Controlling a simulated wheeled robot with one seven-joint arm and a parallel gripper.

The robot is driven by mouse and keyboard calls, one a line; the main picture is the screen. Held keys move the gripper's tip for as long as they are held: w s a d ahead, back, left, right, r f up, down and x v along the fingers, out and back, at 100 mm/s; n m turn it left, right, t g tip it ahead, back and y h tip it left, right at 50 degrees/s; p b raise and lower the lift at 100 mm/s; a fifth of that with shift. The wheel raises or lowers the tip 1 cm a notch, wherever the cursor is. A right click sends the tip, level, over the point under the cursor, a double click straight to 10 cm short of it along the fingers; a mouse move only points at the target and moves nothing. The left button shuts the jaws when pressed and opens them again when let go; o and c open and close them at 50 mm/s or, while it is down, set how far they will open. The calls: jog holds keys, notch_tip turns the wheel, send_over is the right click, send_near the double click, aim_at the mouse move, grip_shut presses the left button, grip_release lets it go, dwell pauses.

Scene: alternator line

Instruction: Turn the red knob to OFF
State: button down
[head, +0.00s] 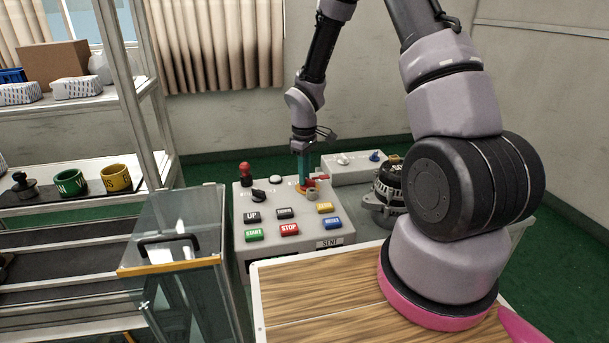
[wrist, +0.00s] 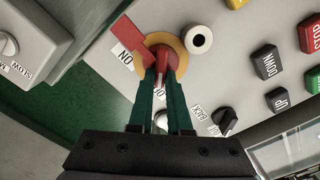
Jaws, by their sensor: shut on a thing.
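The red knob (wrist: 160,52) sits on a yellow round plate (wrist: 181,60) on the grey control panel. A flat red piece (wrist: 128,33) extends from the knob to the upper left in the wrist view. A white ON label (wrist: 125,57) lies left of the knob; another label (wrist: 160,91) shows partly between my fingers, mostly hidden. My gripper (wrist: 160,72), with green fingers, is shut on the knob's near part. In the head view my gripper (head: 304,183) reaches down to the panel's back right, where the red knob (head: 321,183) is partly hidden.
A black selector (wrist: 225,119) and a white-ringed round fitting (wrist: 198,39) are close to the knob. Several push buttons, including red STOP (head: 289,230), fill the panel's front. A red-topped lever (head: 245,170) stands at its back left. An alternator (head: 386,190) is at right.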

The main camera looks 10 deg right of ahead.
dwell(0.3)
jog(key=c, duration=0.9)
grip_release()
jog(key=shift+o, duration=0.2)
notch_tip(320, 180, up, 11)
jog(key=s+d+r+m+t, duration=0.2)
jog(key=s+d+r+m, duration=0.15)
jog(key=r, duration=0.55)
jog(key=s+d+r+m+t, duration=0.15)
jog(key=s+r+m, duration=0.3)
jog(key=r, duration=0.45)
jog(key=s+d+r+m+t+y, duration=0.1)
jog(key=s+r+m+t, duration=0.1)
jog(key=s+r, duration=0.2)
jog(key=s+r+m+t+y, duration=0.1)
jog(key=s+r+m, duration=0.2)
jog(key=s, duration=0.6)
notch_tip(320, 180, up, 2)
jog(key=shift+s+d+r+t, duration=0.15)
jog(key=shift+s+d+t, duration=0.15)
jog(key=shift+d+t, duration=0.1)
